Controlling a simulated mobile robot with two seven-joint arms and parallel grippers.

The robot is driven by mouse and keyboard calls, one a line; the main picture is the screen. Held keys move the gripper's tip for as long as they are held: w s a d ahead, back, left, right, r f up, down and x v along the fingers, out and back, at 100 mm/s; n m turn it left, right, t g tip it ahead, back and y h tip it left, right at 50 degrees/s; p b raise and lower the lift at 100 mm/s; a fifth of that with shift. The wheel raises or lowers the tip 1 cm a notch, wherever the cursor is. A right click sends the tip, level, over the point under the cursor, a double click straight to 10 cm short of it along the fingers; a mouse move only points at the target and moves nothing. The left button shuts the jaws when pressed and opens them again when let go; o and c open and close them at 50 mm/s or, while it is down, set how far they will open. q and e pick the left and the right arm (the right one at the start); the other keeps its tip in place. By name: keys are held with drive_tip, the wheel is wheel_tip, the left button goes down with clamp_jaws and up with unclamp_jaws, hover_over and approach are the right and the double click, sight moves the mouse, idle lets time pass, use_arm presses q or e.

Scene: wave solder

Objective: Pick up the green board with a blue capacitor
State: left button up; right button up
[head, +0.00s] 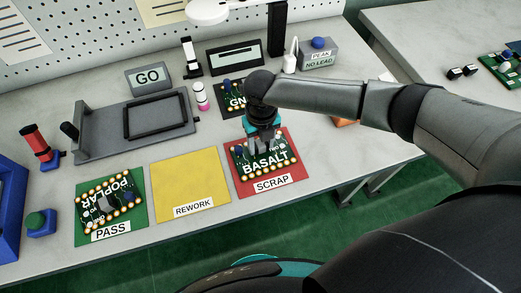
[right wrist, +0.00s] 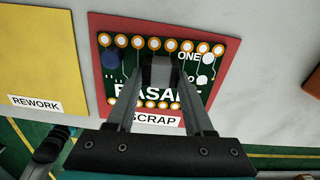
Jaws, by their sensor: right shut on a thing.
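The green board marked BASALT (head: 283,172) lies on the red SCRAP mat (head: 300,188). In the right wrist view the board (right wrist: 130,78) shows a round blue capacitor (right wrist: 109,59) near its left edge and a white round part at the right. My right gripper (head: 266,145) is over this board, with its fingers (right wrist: 160,72) shut on a grey block standing on it. The fingers hide the middle of the board, and I cannot tell whether it is lifted.
The POPLAR board (head: 108,200) lies on the green PASS mat (head: 137,228). The yellow REWORK mat (head: 190,180) is empty. Behind are a partly hidden board (head: 231,100), a grey fixture (head: 98,142) and a GO sign (head: 148,78). Another board (head: 500,70) lies on the right table.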

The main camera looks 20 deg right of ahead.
sight(261, 145)
clamp_jaws()
idle(0.4)
wheel_tip(261, 145, up, 20)
drive_tip(key=p, duration=0.3)
